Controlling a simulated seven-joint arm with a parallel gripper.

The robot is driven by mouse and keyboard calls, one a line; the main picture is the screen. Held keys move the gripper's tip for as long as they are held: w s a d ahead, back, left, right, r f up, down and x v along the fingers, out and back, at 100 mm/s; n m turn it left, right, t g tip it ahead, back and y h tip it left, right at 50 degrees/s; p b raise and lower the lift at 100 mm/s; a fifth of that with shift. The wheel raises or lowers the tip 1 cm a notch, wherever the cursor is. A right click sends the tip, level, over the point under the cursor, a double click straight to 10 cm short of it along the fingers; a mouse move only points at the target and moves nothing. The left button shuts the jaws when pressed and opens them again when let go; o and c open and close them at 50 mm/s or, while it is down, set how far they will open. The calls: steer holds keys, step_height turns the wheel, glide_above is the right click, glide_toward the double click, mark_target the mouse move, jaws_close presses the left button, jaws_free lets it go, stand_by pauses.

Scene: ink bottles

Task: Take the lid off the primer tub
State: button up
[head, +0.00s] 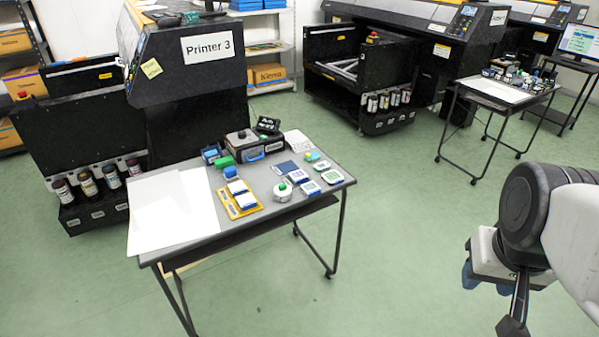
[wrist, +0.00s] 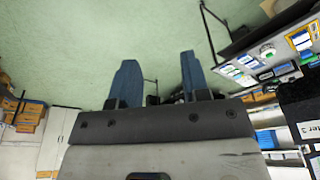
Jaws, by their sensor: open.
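I cannot tell for sure which thing is the primer tub. A small round white container with a green top (head: 282,191) sits at the front of the grey table (head: 255,228); whether the green part is a lid is too small to tell. It seems to show also in the wrist view (wrist: 267,50), upper right. My gripper (wrist: 157,62) is open, with two blue fingers apart and nothing between them. In the head view my gripper (head: 470,272) hangs over the floor at the right, well away from the table.
White sheets (head: 172,215) cover the table's left part. Small boxes, a yellow tray (head: 240,206) and a dark case (head: 253,146) crowd the middle and back. Printer 3 (head: 190,60) stands behind, with several ink bottles (head: 88,186) at its left base. Green floor between arm and table is clear.

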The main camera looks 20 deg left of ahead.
steer(key=shift+o, duration=0.3)
steer(key=o, duration=1)
steer(key=shift+c, duration=0.2)
steer(key=w+a+f+m, duration=0.1)
steer(key=w+a+m, duration=0.1)
steer(key=w+a, duration=0.65)
steer(key=w+a+m+g, duration=0.1)
steer(key=w+a, duration=0.3)
steer(key=w, duration=1)
steer(key=w+a+f+m, duration=0.1)
steer(key=w+a+m, duration=0.1)
steer(key=w+a, duration=0.65)
steer(key=w+a+f+m, duration=0.1)
steer(key=w+a+f, duration=0.5)
steer(key=a+f, duration=0.1)
steer(key=w+a+f+m+g, duration=0.1)
steer(key=w+a+f, duration=0.6)
steer(key=a, duration=0.3)
steer(key=w+a+f+m, duration=0.1)
steer(key=w+a+f, duration=0.5)
steer(key=a+f, duration=0.2)
steer(key=shift+w+a+m+g, duration=0.3)
steer(key=shift+w+m, duration=0.05)
steer(key=shift+m, duration=0.05)
steer(key=shift+a+f, duration=0.25)
steer(key=shift+a, duration=0.05)
